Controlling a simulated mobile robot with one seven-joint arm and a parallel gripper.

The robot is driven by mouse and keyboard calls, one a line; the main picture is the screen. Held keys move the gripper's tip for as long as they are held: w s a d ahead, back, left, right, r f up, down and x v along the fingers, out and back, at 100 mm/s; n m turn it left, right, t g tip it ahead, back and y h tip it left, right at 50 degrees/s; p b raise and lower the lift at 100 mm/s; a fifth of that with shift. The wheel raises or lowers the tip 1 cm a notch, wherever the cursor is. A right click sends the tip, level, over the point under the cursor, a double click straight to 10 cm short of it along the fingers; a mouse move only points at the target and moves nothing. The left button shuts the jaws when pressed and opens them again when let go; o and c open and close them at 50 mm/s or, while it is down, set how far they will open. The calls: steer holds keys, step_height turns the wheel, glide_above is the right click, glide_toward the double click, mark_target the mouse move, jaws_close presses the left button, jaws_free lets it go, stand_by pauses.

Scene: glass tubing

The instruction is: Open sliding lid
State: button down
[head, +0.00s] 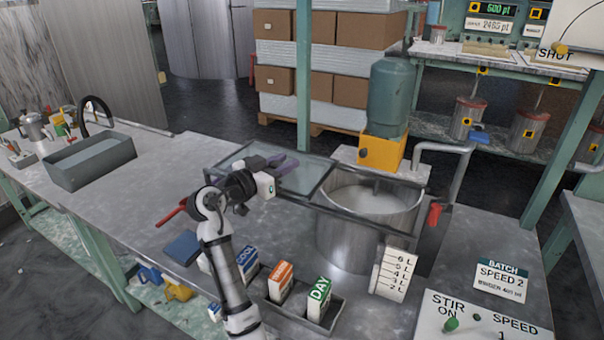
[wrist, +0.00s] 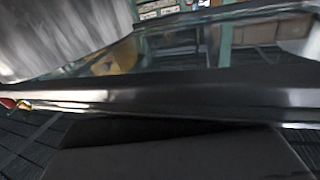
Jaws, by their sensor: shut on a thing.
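The sliding lid (head: 316,172) is a clear glass pane in a dark frame. In the head view it lies flat on rails to the left of the round steel vat (head: 352,245), whose pale-filled top is largely uncovered. In the wrist view, the lid's dark frame bar with bright metal edges (wrist: 200,87) runs across the picture, with glass behind it. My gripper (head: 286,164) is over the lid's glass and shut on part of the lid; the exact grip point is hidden. A black block, probably part of my gripper, fills the bottom of the wrist view.
A yellow-based green tank (head: 388,100) stands behind the vat. A red-handled tap (head: 434,214) is at its right. A level scale (head: 394,272) and a tray with labelled cards (head: 338,313) stand in front. A grey basin (head: 90,163) is at left; the bench between is mostly clear.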

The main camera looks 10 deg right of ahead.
steer(key=shift+w+a, duration=0.2)
steer(key=shift+a, duration=0.2)
steer(key=c, duration=1.1)
jaws_free()
steer(key=b+v, duration=0.1)
steer(key=v, duration=1.2)
steer(key=shift+s+a+b, duration=0.25)
steer(key=shift+s+b, duration=0.05)
